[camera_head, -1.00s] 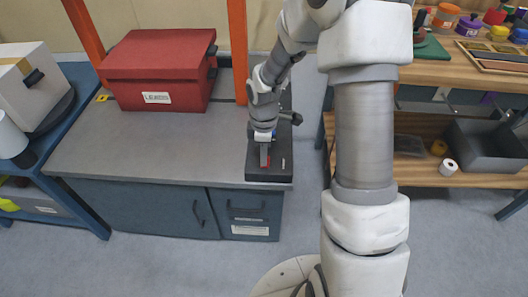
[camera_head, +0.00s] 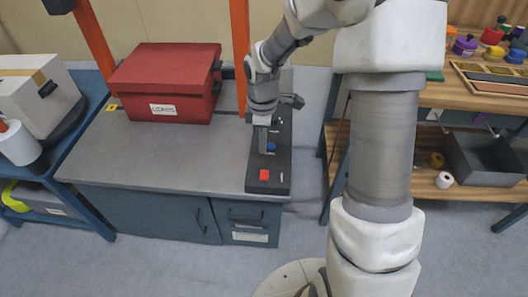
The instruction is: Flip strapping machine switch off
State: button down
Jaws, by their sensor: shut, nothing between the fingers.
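The dark panel of the strapping machine (camera_head: 254,180) lies on the right end of the grey workbench. A red square button or switch (camera_head: 264,174) shows near its front edge, with a small light-coloured part (camera_head: 282,177) to its right. A blue round part (camera_head: 271,147) sits further back. I cannot tell which part is the switch or which way it is set. My gripper (camera_head: 264,150) is shut and empty. It points down over the panel, behind the red part and just left of the blue one. Whether it touches the panel is unclear.
A red toolbox (camera_head: 180,85) stands on the workbench (camera_head: 150,150), left of an orange post (camera_head: 240,50). A blue shelf with a white box (camera_head: 35,95) is at the left. A wooden shelf unit (camera_head: 460,97) with pots is at the right. The bench's middle is clear.

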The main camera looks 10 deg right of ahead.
jog(key=shift+r, duration=1.2)
jog(key=s+d+r+m+t+h, duration=0.1)
jog(key=s+r+m, duration=0.25)
jog(key=r, duration=0.35)
jog(key=s+d+r+m+t, duration=0.1)
jog(key=s+r+m+t, duration=0.15)
jog(key=s+r, duration=0.3)
jog(key=s+r+m+t+y, duration=0.1)
jog(key=s+r+m, duration=0.25)
jog(key=s, duration=0.25)
jog(key=s+r+m+t, duration=0.2)
jog(key=s+r+m, duration=0.1)
jog(key=s+m, duration=0.25)
notch_tip(320, 180, up, 13)
jog(key=p, duration=1.3)
jog(key=shift+w+r+n+g+p, duration=0.15)
jog(key=shift+n+g+p, duration=0.15)
jog(key=shift+g, duration=0.05)
